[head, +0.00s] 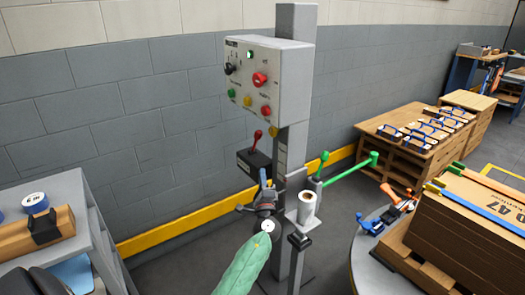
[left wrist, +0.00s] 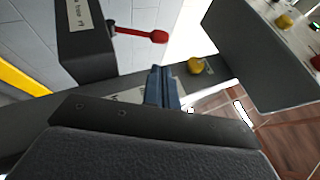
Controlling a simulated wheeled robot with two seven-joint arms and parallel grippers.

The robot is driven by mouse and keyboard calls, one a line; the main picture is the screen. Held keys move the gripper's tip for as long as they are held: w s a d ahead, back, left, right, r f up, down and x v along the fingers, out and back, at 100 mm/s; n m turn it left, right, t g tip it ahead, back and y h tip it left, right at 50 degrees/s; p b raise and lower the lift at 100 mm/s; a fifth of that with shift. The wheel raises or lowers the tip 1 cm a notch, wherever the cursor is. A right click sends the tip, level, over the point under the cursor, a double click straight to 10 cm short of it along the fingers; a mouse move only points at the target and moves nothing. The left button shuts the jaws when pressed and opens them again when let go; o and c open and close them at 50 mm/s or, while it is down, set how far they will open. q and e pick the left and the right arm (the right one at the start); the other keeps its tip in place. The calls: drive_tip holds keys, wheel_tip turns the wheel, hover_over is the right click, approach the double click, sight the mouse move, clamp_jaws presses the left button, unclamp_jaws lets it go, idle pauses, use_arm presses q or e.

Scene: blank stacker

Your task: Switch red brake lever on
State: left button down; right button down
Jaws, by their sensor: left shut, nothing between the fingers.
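The red brake lever (head: 257,137) rises from a dark box (head: 254,162) on the grey post, below the control panel. In the left wrist view the lever (left wrist: 150,36) sticks out to the right from the dark box (left wrist: 88,40), which bears a white label. My left gripper (head: 263,176) is in front of the post, just below and right of the box. Its blue fingers (left wrist: 162,86) are shut with nothing between them and are apart from the lever. My right gripper is not in view.
The control panel (head: 290,80) with coloured buttons and knobs hangs above. A green handle (head: 345,168) and a white roll (head: 307,205) are right of my gripper. A round table with stacked cardboard (head: 470,225) stands right; a grey shelf (head: 75,190) stands left.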

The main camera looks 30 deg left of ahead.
sight(259, 138)
use_arm(q)
drive_tip(key=shift+w+r, duration=0.1)
drive_tip(key=p+x, duration=0.3)
drive_tip(key=x, duration=1)
drive_tip(key=shift+w+a+r, duration=0.15)
drive_tip(key=shift+w+a, duration=0.05)
drive_tip(key=shift+a, duration=0.05)
